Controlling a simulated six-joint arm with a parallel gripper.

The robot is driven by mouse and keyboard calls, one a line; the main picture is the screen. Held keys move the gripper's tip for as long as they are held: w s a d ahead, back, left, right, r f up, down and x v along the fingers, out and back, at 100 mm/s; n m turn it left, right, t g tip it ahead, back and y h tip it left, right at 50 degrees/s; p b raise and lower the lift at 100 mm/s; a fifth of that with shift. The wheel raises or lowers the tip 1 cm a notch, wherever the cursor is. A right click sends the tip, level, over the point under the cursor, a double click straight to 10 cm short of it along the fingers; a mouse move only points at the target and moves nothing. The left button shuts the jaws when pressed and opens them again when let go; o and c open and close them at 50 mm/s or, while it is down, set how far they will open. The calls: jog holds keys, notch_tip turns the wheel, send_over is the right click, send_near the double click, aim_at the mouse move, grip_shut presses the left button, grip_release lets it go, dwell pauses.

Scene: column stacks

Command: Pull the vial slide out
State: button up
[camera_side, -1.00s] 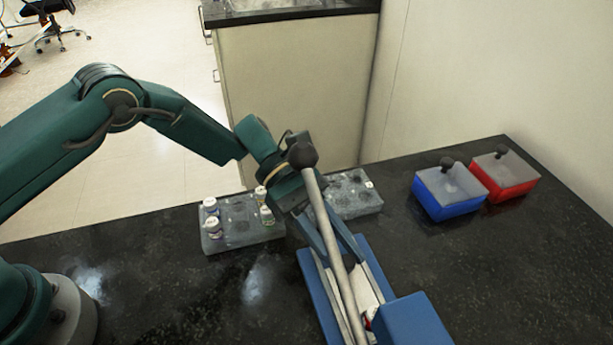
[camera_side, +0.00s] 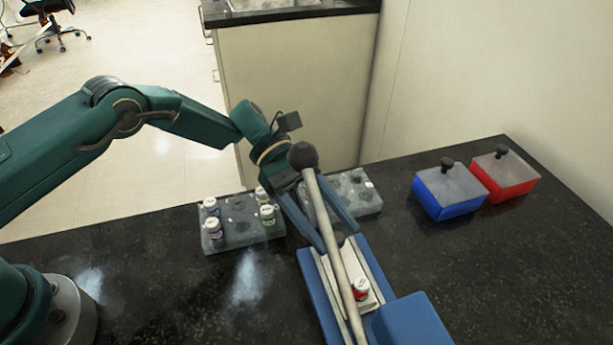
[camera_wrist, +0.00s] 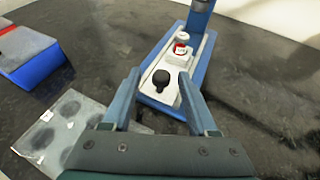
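The blue vial device (camera_side: 415,320) stands at the front of the black table. Its white slide (camera_side: 352,262) sticks out of the housing toward the back left. A white-capped vial with a red label (camera_side: 361,289) sits upright on the slide; the vial (camera_wrist: 181,46) also shows in the wrist view. A black knob (camera_wrist: 160,81) stands on the slide's outer end. My gripper (camera_wrist: 160,76) is open, with its blue fingers on either side of the knob and gaps visible. In the side view my gripper (camera_side: 331,232) is partly hidden by a pale lever.
The pale lever (camera_side: 334,240) with a dark ball top rises over the device. Two grey racks stand behind and left; the left rack (camera_side: 238,233) holds several vials. A blue box (camera_side: 447,190) and a red box (camera_side: 503,172) stand at back right. Table right of the device is clear.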

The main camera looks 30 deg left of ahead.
jog(key=shift+v, duration=2.55)
